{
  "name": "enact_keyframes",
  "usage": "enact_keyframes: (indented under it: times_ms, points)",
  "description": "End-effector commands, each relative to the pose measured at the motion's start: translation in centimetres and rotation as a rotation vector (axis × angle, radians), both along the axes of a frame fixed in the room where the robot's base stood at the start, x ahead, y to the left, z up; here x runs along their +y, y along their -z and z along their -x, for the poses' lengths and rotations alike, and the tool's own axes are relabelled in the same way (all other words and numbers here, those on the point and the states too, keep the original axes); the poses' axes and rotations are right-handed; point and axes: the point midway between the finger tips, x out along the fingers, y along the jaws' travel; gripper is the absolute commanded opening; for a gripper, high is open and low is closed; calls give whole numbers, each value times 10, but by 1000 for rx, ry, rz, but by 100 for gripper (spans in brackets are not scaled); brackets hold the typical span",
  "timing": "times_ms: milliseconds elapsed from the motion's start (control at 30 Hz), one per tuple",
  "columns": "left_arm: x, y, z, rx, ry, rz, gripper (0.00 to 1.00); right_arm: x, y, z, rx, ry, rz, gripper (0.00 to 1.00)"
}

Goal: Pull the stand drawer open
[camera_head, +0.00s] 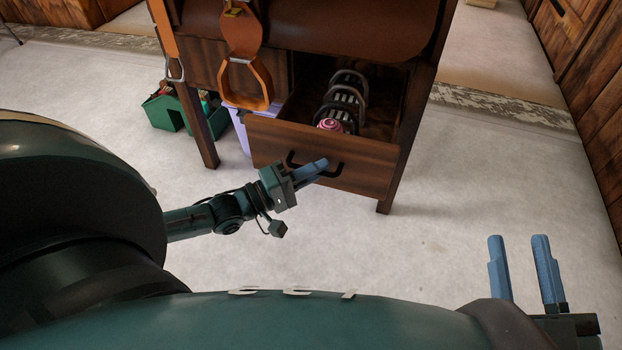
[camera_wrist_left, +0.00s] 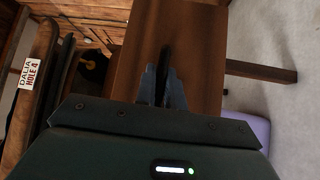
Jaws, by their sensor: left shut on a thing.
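The stand drawer (camera_head: 370,166) is a brown wooden drawer in the saddle stand, pulled out so that its inside shows. It has a black bar handle (camera_head: 338,172) on its front. My left gripper (camera_head: 318,166) is shut on the handle. In the left wrist view, the fingers (camera_wrist_left: 162,88) close around the dark handle (camera_wrist_left: 165,62) in front of the drawer front (camera_wrist_left: 200,40). My right gripper (camera_head: 521,272) is open and empty at the lower right, above the floor and away from the stand.
Dark curved brushes (camera_head: 346,95) and a pink round item (camera_head: 329,124) lie in the drawer. A stirrup (camera_head: 247,75) hangs at its left. A lilac bin (camera_head: 240,130) and a green tote (camera_head: 165,112) stand behind. The floor in front is clear.

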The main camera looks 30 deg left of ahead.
Motion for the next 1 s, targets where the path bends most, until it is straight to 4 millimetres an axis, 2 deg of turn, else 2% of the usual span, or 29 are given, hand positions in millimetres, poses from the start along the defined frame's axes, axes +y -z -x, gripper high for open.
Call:
enact_keyframes:
  times_ms: [400, 433, 500, 767, 967, 1000]
  points:
    - [3, 0, -5, 1, -2, -2, 0, 0, -7, -3, -29, 1, -1, 36]
    - [3, 0, -5, 1, -2, -2, 12, 0, -8, -3, -30, 1, -1, 36]
    - [2, 0, -5, 1, -2, -2, 18, 0, -8, -3, -31, 1, -2, 36]
    - [2, 0, -4, 1, -1, -2, 20, 0, -9, -3, -31, 1, -3, 36]
    - [13, 2, 13, 6, -1, -4, 20, 0, -13, -2, -7, 1, -6, 36]
    - [17, 2, 20, 8, -1, -4, 20, 0, -7, 0, 32, 3, -12, 36]
